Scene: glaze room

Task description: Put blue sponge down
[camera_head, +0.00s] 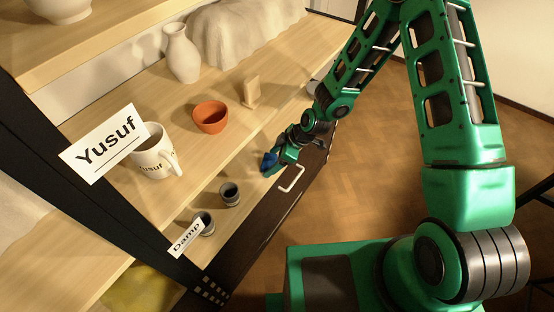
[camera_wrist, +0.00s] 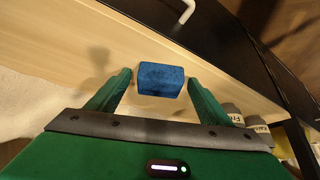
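A blue sponge (camera_wrist: 161,79) sits between the fingertips of my gripper (camera_wrist: 160,82) in the wrist view. In the head view the sponge (camera_head: 269,161) shows partly behind my green gripper (camera_head: 272,167), near the front edge of the lower wooden shelf (camera_head: 183,244). A dark shadow lies on the wood away from the sponge in the wrist view, and the sponge appears to be above the surface. Any contact with the shelf is hidden.
Two small grey cups (camera_head: 229,194) (camera_head: 204,223) stand on the lower shelf, left of my gripper. The shelf above holds a white mug (camera_head: 154,154), an orange bowl (camera_head: 210,117), a wooden block (camera_head: 251,92) and a pale vase (camera_head: 182,54). A pale handle (camera_head: 292,179) juts out nearby.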

